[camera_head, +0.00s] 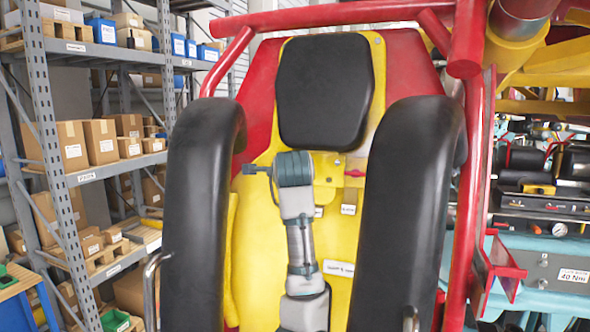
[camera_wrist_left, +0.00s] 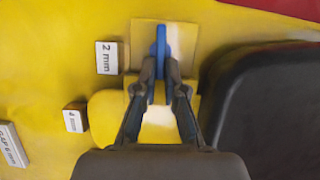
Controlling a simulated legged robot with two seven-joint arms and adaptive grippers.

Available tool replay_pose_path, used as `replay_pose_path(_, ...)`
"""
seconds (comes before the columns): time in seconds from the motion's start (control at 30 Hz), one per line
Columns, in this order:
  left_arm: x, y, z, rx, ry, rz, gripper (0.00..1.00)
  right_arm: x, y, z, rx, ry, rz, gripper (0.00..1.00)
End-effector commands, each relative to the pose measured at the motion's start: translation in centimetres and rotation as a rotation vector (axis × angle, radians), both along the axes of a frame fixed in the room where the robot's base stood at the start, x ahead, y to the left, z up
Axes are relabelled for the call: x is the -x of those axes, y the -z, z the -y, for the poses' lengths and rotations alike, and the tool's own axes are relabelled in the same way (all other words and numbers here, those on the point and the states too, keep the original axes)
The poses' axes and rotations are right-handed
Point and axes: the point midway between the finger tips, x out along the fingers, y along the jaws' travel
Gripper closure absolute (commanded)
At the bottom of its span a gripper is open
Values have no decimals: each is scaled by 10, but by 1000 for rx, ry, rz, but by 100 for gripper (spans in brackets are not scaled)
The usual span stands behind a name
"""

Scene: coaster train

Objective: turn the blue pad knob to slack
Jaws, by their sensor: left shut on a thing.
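The blue pad knob (camera_wrist_left: 161,42) is a narrow blue lever on a square yellow plate in the left wrist view. It points straight up and down in that view. My left gripper (camera_wrist_left: 160,75) is shut on it, one dark finger on each side. A label reading 2 mm (camera_wrist_left: 109,58) is just left of the knob, and a smaller label (camera_wrist_left: 74,119) is lower left. In the head view my left arm reaches up the yellow seat back (camera_head: 258,240), and its wrist hides the gripper and knob. My right gripper is not in view.
A black headrest (camera_head: 325,92) is above my wrist. Black padded restraints stand left (camera_head: 203,200) and right (camera_head: 408,205) of my arm. A small red knob (camera_head: 355,173) is right of my wrist. Red frame tubes (camera_head: 340,13) surround the seat. Shelves of boxes (camera_head: 70,145) stand left.

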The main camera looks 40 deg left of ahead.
Motion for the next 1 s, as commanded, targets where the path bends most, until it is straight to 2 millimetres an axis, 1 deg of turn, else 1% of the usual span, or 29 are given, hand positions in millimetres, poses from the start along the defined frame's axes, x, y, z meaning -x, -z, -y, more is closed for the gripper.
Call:
replay_pose_path(0.03, 4, -3, -9, 16, -19, 16, 100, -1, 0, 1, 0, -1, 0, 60)
replay_pose_path(0.17, 5, -3, -15, 90, -40, 40, 100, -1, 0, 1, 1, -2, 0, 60)
replay_pose_path(0.3, 6, -3, -19, 201, -67, 73, 100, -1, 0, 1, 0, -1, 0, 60)
replay_pose_path(0.57, 6, 0, -22, 436, -124, 138, 100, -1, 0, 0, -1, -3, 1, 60)
replay_pose_path(1.0, 3, 2, -17, 819, -220, 248, 100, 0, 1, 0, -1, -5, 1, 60)
